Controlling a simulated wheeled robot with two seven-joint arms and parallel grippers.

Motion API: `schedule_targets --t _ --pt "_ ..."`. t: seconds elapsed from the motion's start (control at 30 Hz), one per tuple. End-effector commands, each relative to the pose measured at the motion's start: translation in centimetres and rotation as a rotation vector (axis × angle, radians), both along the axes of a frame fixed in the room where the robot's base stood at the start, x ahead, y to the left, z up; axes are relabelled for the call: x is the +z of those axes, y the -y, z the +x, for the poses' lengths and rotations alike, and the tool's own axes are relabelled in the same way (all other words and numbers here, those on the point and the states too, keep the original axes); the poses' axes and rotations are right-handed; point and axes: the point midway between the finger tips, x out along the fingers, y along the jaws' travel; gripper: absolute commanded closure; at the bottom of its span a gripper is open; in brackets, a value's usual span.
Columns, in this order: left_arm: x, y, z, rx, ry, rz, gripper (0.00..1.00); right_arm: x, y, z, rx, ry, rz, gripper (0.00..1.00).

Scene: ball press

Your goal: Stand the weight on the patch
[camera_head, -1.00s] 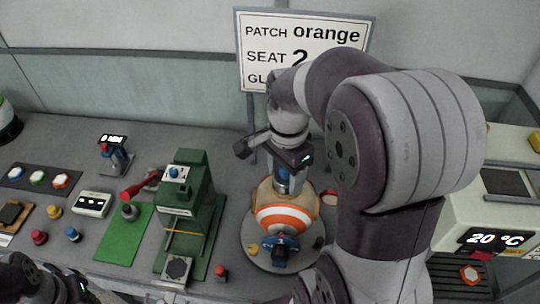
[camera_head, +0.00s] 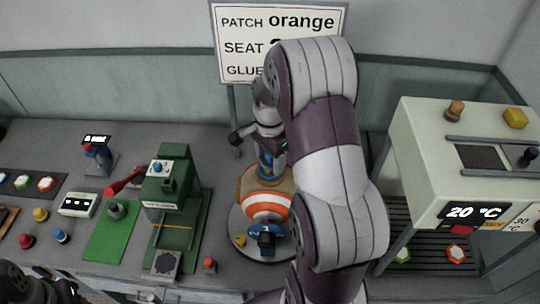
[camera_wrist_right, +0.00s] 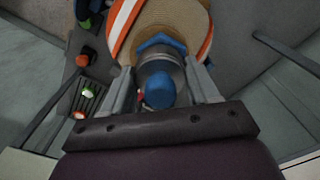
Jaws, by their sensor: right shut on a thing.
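My right gripper (camera_head: 270,168) is shut on the weight, a grey cylinder with a blue knob (camera_wrist_right: 160,90), seen from above in the right wrist view. It holds the weight upright over the top of the tan ball (camera_wrist_right: 190,18) with orange and white bands. In the head view the ball (camera_head: 265,205) sits on a round grey stand. A blue edge (camera_wrist_right: 160,42) shows between weight and ball; whether it is the patch or part of the weight, and whether they touch, I cannot tell. My left gripper (camera_head: 45,291) is partly in view at the bottom left, its jaws unclear.
A green press (camera_head: 172,200) stands left of the ball. A cream oven (camera_head: 425,150) reading 20 °C stands right, with green and orange patches (camera_head: 456,253) on the rack below. The sign (camera_head: 280,45) reads patch orange. A dark tray (camera_head: 60,193) holds several patches at left.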

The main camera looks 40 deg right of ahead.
Motion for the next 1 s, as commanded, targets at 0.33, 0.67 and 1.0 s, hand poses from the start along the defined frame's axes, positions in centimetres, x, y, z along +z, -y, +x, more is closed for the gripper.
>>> schedule_targets --t 0.33,0.67,1.0 --pt "-0.1 0.0 0.0 0.0 0.0 0.0 0.57 -0.2 0.0 0.0 0.0 0.0 0.0 0.15" --pt "-0.9 0.0 0.0 0.0 0.0 0.0 0.57 1.8 0.0 0.1 0.0 0.006 -0.002 0.15" --pt "4.1 0.0 0.0 0.0 0.001 0.0 0.57 11.4 0.0 0.0 0.0 -0.001 0.0 0.15"
